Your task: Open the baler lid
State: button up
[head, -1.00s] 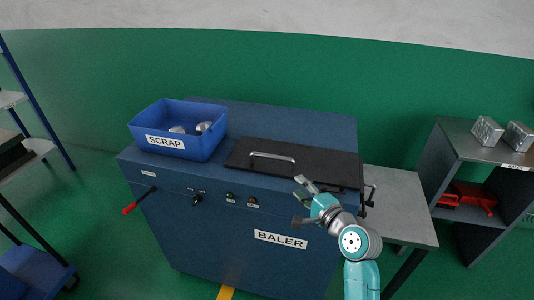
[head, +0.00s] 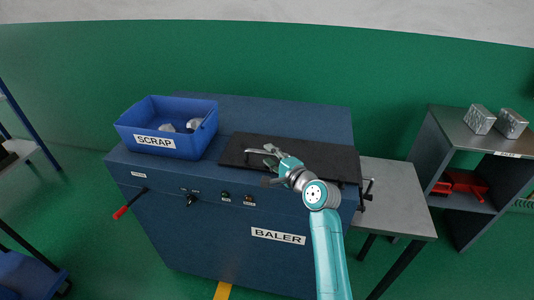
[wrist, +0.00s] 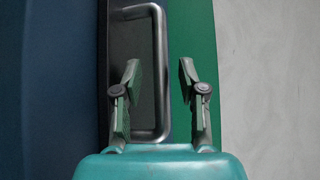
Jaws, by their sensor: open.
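The black baler lid (head: 325,158) lies flat and shut on top of the dark blue baler (head: 215,235). Its pale bar handle (head: 248,153) is near the lid's left end, partly hidden by my gripper (head: 271,155). In the wrist view, the handle (wrist: 162,75) stands between the two spread fingers of my gripper (wrist: 160,72). The long bar runs along the gap, with green finger pads on either side. The fingers are open, and I see no clear contact with the handle.
A blue SCRAP bin (head: 190,145) with crumpled pieces stands left of the lid. A red-tipped lever (head: 130,204) sticks out at the baler's front left. A grey table (head: 395,200) and a shelf with metal blocks (head: 480,120) stand to the right.

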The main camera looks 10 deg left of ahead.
jog(key=shift+x, duration=1.1)
grip_shut()
